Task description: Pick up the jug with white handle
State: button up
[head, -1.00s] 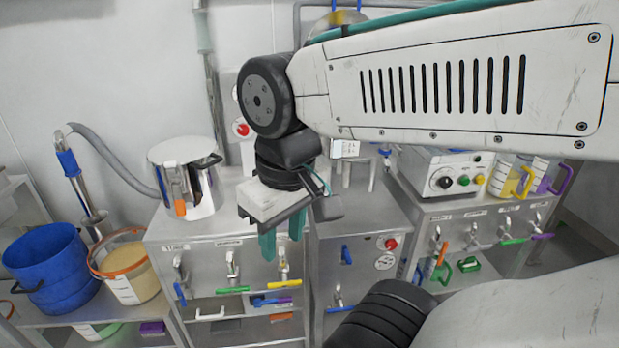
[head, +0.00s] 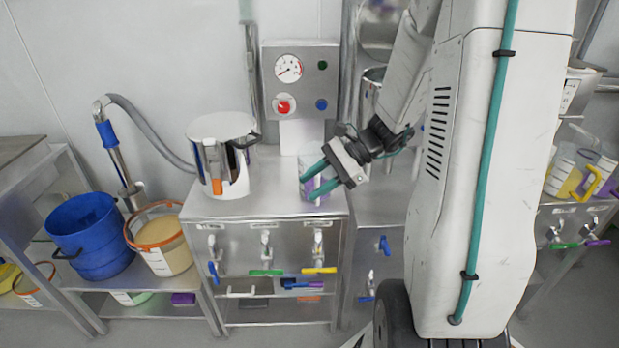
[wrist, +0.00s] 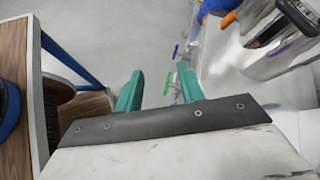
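My gripper (head: 309,187) is in the middle of the head view, pointing left and down, its teal fingers apart. In the wrist view my gripper (wrist: 160,88) is open with nothing between the fingers. A pale, see-through vessel (head: 312,160) with purple low on it stands on the steel cabinet top, behind the fingers in the head view. Its handle is hidden, so I cannot tell whether it is a jug with a white handle. Two clear jugs at the right have a yellow handle (head: 590,184) and a purple handle.
A steel pot (head: 222,165) stands on the cabinet (head: 275,203), left of my gripper. A control panel (head: 301,80) is on the wall behind. A blue bucket (head: 90,240) and an orange-rimmed bucket (head: 163,245) stand on the lower left shelf. Coloured valve handles line the cabinet front.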

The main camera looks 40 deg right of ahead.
aim_at(316, 179)
jog(key=w+d+f+m+t+h, duration=0.1)
jog(key=w+d+f+m+t, duration=0.3)
jog(key=d+f+m+t, duration=0.4)
jog(key=w, duration=0.1)
jog(key=w+a+g, duration=0.1)
jog(key=w, duration=0.1)
jog(key=w+a+f+g, duration=0.1)
jog(key=w, duration=0.1)
jog(key=shift+a+f+m, duration=0.1)
jog(key=shift+a+m, duration=0.05)
jog(key=shift+m, duration=0.15)
jog(key=shift+w, duration=0.1)
grip_shut()
